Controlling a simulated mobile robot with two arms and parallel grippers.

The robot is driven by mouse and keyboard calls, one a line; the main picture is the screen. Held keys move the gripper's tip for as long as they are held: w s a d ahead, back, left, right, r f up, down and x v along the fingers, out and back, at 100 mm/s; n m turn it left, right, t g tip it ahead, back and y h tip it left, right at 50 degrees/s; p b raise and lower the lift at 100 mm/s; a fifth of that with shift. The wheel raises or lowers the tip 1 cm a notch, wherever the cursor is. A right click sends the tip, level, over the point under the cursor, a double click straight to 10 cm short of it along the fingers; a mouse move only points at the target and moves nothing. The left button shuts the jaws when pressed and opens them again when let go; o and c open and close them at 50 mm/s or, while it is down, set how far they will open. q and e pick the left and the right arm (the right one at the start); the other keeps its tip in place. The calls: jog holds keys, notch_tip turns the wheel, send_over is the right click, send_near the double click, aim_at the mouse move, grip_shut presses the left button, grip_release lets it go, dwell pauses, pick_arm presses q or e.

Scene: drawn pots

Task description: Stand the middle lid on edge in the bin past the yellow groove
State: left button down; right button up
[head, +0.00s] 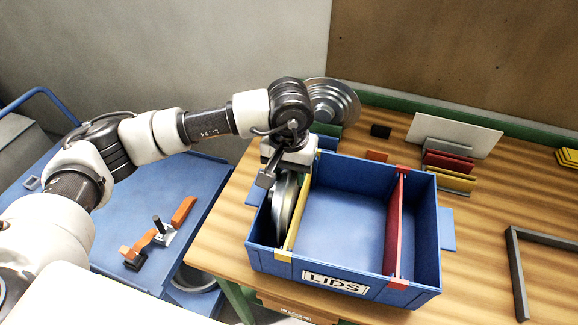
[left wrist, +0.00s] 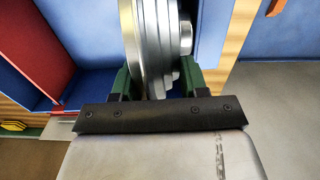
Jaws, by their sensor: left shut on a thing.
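My left gripper (head: 277,176) is above the left end of the blue bin (head: 300,262), which is labelled LIDS. It is shut on a round metal lid (head: 283,205) that is upright on edge. The lid is in the narrow compartment between the bin's left wall and the yellow divider (head: 299,222). In the left wrist view, the stepped lid (left wrist: 152,45) is between the green fingers of the gripper (left wrist: 157,84). Whether its lower edge touches the bin floor is hidden. A second metal lid (head: 336,102) stands tilted behind my arm. My right gripper is not in view.
A red divider (head: 393,225) closes off the bin's right side; the middle compartment is empty. Behind stand a rack with white, red and yellow plates (head: 450,160) and a small black block (head: 381,131). A grey frame (head: 518,270) lies right. A blue cart (head: 150,200) holds an orange-handled tool.

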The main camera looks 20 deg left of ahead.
pick_arm(q)
jog(key=shift+f, duration=0.1)
jog(key=shift+f+b, duration=0.2)
jog(key=shift+b, duration=0.15)
jog(key=c, duration=0.6)
grip_release()
jog(key=shift+r, duration=0.15)
jog(key=shift+r, duration=0.2)
notch_tip(320, 180, up, 12)
jog(key=b, duration=0.3)
jog(key=shift+f+b, duration=0.15)
jog(key=shift+b, duration=0.25)
